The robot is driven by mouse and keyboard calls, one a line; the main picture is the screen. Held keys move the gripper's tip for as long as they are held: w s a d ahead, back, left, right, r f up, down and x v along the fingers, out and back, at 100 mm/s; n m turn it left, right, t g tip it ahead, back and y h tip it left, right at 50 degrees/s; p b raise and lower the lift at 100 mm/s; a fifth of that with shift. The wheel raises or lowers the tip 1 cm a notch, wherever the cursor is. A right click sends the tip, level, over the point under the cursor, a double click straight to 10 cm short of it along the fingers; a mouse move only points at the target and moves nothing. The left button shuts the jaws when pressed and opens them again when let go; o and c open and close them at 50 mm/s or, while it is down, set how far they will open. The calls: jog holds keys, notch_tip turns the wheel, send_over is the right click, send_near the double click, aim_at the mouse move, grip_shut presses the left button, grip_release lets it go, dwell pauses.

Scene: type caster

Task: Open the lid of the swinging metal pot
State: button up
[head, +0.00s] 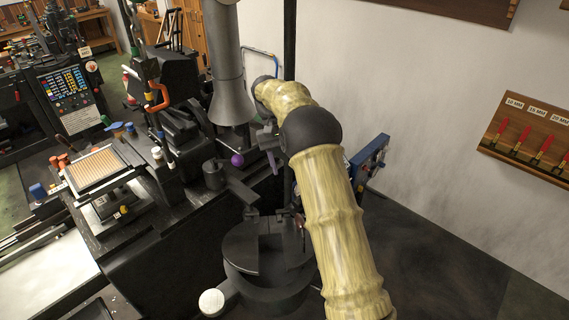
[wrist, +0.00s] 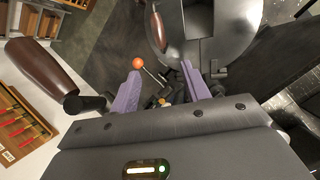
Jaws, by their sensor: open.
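The dark metal pot (head: 268,297) stands low in the middle of the head view, with a round, flat-topped lid (head: 241,252) on it. My arm covers its right side. In the wrist view, what appears to be the pot is a grey rounded body (wrist: 240,40) at the top, with a brown handle (wrist: 158,32) beside its dark opening or recess. My gripper (wrist: 161,70) is open, its two purple fingers apart with nothing held between them. In the head view my gripper (head: 271,150) is above and behind the pot, apart from it and partly hidden by my arm.
A grey vertical column (head: 229,80) stands close left of my gripper. A larger brown handle (wrist: 40,65) is near my left finger in the wrist view. A bench with a gridded tray (head: 98,168) is left; floor at right is clear.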

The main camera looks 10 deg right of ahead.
jog(key=shift+r, duration=0.1)
jog(key=shift+s, duration=0.2)
jog(key=c, duration=1)
jog(key=shift+s+d, duration=0.1)
jog(key=shift+s, duration=0.2)
grip_shut()
jog(key=s+d+f+t+y+b, duration=0.1)
jog(key=s+f+t, duration=0.1)
jog(key=s, duration=1.1)
jog(key=s+d+f+t+y+b, duration=0.1)
jog(key=s+t, duration=0.4)
jog(key=s, duration=0.7)
jog(key=shift+s+d+f, duration=0.3)
jog(key=shift+s+f, duration=0.05)
jog(key=shift+f, duration=0.05)
jog(key=shift+d, duration=0.1)
